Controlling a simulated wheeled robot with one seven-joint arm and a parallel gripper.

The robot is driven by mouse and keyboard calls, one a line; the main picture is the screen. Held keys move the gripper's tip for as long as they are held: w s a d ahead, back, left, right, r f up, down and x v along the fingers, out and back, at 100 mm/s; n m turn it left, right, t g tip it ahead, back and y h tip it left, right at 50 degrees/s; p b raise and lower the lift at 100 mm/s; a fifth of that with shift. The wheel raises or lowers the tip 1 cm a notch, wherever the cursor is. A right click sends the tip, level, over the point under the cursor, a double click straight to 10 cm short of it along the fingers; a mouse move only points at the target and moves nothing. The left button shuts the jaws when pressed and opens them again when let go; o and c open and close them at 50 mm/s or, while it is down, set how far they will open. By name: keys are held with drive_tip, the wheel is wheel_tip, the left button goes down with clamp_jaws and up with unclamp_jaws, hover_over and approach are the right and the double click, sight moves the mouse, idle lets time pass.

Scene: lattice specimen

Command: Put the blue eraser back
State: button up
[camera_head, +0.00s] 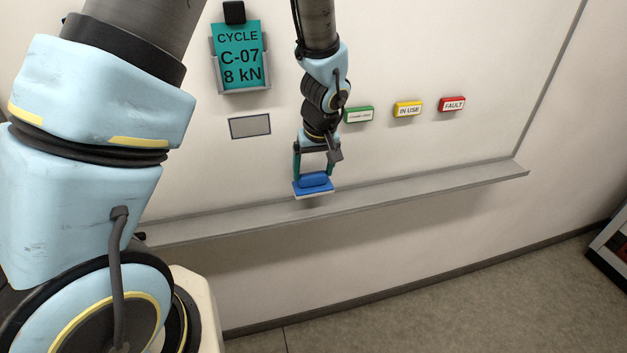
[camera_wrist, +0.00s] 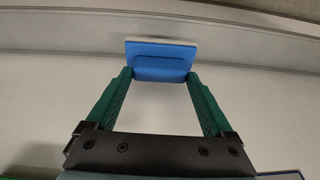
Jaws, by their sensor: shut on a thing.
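The blue eraser (camera_head: 314,183) has a blue body and a pale pad along its lower side. My gripper (camera_head: 314,174) is shut on it, with a green finger at each side. In the head view the eraser overlaps the grey ledge (camera_head: 430,186) under the whiteboard; I cannot tell whether it touches the ledge. In the wrist view the eraser (camera_wrist: 160,62) sits between the two green fingertips (camera_wrist: 160,75), with its pale edge towards the ledge (camera_wrist: 250,60).
A teal card reading "CYCLE C-07 8 kN" (camera_head: 239,55) sits in a holder on the whiteboard (camera_head: 420,60). A small grey framed panel (camera_head: 250,126) is below it. Green (camera_head: 359,115), yellow "IN USE" (camera_head: 407,109) and red "FAULT" (camera_head: 452,104) blocks are right of my wrist. The visible ledge is otherwise bare.

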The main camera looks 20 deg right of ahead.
sight(314, 185)
wheel_tip(314, 185, down, 5)
drive_tip(key=shift+s+f+p, duration=0.1)
drive_tip(key=shift+s+p, duration=0.05)
drive_tip(key=shift+p, duration=0.7)
drive_tip(key=shift+f+p, duration=0.1)
drive_tip(key=shift+p, duration=0.3)
drive_tip(key=shift+w+f, duration=0.25)
drive_tip(key=shift+f, duration=0.1)
drive_tip(key=o, duration=1.2)
drive_tip(key=b+v, duration=0.2)
drive_tip(key=v, duration=1)
drive_tip(key=shift+b, duration=0.3)
